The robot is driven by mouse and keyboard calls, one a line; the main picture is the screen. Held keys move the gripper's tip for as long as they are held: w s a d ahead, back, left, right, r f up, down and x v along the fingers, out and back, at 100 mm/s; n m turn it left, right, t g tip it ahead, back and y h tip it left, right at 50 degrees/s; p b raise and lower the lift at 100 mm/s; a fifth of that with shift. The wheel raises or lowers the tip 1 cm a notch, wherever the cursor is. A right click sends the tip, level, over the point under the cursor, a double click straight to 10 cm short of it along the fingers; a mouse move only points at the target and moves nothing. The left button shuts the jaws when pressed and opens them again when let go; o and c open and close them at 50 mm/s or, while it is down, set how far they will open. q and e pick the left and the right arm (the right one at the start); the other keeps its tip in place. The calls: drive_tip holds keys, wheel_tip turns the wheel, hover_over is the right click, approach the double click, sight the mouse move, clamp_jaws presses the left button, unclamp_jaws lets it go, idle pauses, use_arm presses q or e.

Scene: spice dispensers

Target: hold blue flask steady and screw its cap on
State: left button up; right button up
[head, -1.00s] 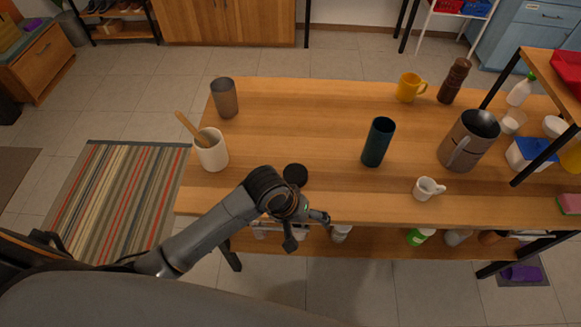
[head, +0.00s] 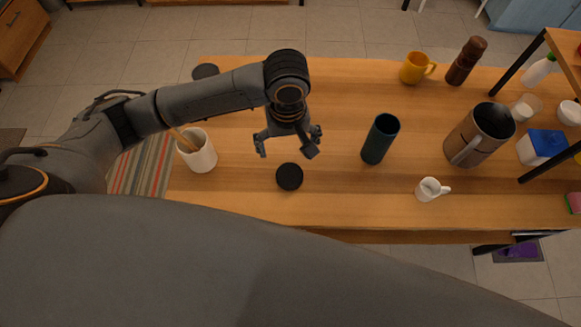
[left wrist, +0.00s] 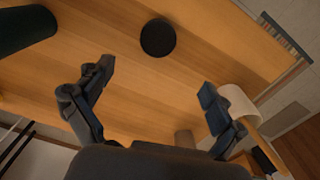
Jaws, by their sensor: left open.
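The flask (head: 380,139) is a dark blue-green open cylinder standing upright on the table; its side also shows at the upper left of the left wrist view (left wrist: 24,27). Its cap, a black round disc (head: 289,176), lies flat on the table to the left of the flask, and it shows at the top of the left wrist view (left wrist: 158,37). My left gripper (head: 287,146) is open and empty above the table, just behind the cap in the head view and left of the flask. Its two spread fingers (left wrist: 155,95) show in the left wrist view. My right gripper is not in view.
A white crock (head: 200,153) with a wooden utensil stands at the left. A small white cup (head: 430,190) and a large pitcher (head: 482,135) stand right of the flask. A yellow mug (head: 414,68) and a brown mill (head: 465,62) are farther back. Table around the cap is clear.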

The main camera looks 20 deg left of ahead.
use_arm(q)
drive_tip(key=shift+s, duration=0.15)
hover_over(290, 176)
drive_tip(key=f, duration=0.8)
drive_tip(key=shift+w+a+f, duration=0.2)
drive_tip(key=shift+a+f, duration=0.05)
drive_tip(key=shift+f, duration=0.15)
drive_tip(key=f, duration=0.2)
drive_tip(key=f+p, duration=0.1)
drive_tip(key=f, duration=0.2)
drive_tip(key=shift+s+d, duration=0.15)
drive_tip(key=shift+d, duration=0.05)
drive_tip(key=c, duration=1.1)
